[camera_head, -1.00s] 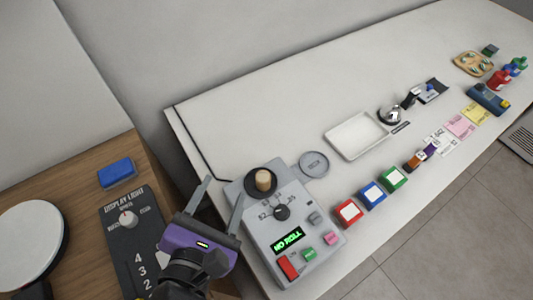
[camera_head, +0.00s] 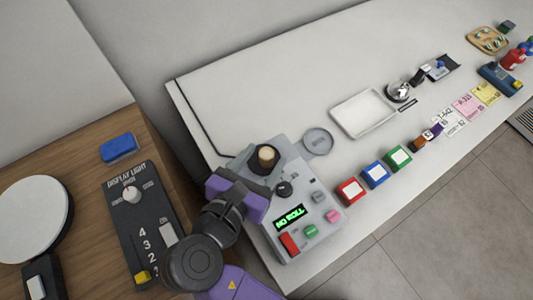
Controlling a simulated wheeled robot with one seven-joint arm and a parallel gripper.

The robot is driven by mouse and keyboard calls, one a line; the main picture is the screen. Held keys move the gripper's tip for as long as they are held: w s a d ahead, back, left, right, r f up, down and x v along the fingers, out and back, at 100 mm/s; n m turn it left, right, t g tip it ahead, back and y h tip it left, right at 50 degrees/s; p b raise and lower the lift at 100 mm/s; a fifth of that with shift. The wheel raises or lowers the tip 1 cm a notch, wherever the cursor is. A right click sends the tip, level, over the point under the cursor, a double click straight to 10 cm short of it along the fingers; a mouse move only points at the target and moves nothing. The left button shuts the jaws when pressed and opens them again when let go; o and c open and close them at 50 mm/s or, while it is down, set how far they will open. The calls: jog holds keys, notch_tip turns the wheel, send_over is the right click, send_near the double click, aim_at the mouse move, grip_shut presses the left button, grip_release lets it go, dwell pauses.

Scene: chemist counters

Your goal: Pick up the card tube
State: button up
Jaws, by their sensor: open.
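The card tube (camera_head: 267,155) is a short tan cylinder standing upright on a round black holder on the grey label machine (camera_head: 313,231). The machine's green display reads "NO ROLL". My gripper (camera_head: 248,180), purple and open, is just to the near left of the tube, pointing toward it. Its body covers the machine's left edge and its fingers are mostly hidden, so I cannot tell whether they touch the tube.
A round grey disc (camera_head: 317,141) lies behind the machine, beside a white tray (camera_head: 364,113). Red (camera_head: 350,192), blue (camera_head: 375,174) and green (camera_head: 398,158) boxes stand to the right. A wooden counter with a display-light panel (camera_head: 145,225) is at left.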

jog(key=shift+x, duration=0.9)
grip_shut()
